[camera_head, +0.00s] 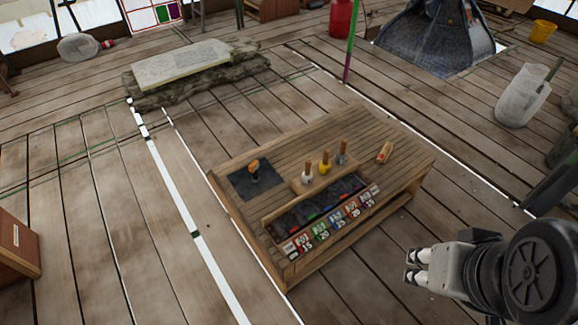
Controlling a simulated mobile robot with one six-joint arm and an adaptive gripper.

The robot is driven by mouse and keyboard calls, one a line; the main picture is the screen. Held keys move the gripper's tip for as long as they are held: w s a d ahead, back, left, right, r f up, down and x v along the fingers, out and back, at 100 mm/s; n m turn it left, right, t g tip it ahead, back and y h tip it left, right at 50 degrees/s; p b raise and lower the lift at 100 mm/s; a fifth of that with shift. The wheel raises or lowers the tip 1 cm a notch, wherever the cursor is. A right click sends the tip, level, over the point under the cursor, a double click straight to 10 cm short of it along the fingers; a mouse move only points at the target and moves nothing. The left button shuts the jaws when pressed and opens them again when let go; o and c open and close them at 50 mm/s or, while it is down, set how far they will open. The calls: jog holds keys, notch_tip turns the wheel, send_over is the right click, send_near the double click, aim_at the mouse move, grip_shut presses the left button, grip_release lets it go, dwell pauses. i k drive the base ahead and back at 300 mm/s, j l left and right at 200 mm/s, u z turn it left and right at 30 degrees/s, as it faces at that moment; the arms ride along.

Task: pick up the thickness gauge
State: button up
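I cannot tell for sure which item is the thickness gauge. One small upright tool with an orange top and dark body (254,170) stands on a dark mat (269,182) at the left of the low wooden bench (293,154). A small orange-red and tan piece (385,152) lies at the bench's right end. My gripper (409,267) is at the lower right, in front of the bench's right end and apart from everything on it. Its two fingertips point left with a gap between them, and it looks empty.
Three handled tools with white (307,174), yellow (325,163) and grey (342,153) parts stand on the bench. A dark tray (271,225) with several coloured labels runs along its front. A stone slab (180,65) lies behind. A white bucket (523,95) stands right.

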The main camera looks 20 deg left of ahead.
aim_at(254, 166)
jog(key=i+j+z, duration=0.1)
jog(key=j+z, duration=0.2)
jog(key=z, duration=0.15)
jog(key=j+z, duration=0.85)
jog(key=k+j, duration=0.1)
jog(key=j, duration=1.8)
jog(key=k+j, duration=0.15)
jog(key=j, duration=1.75)
jog(key=k, duration=0.05)
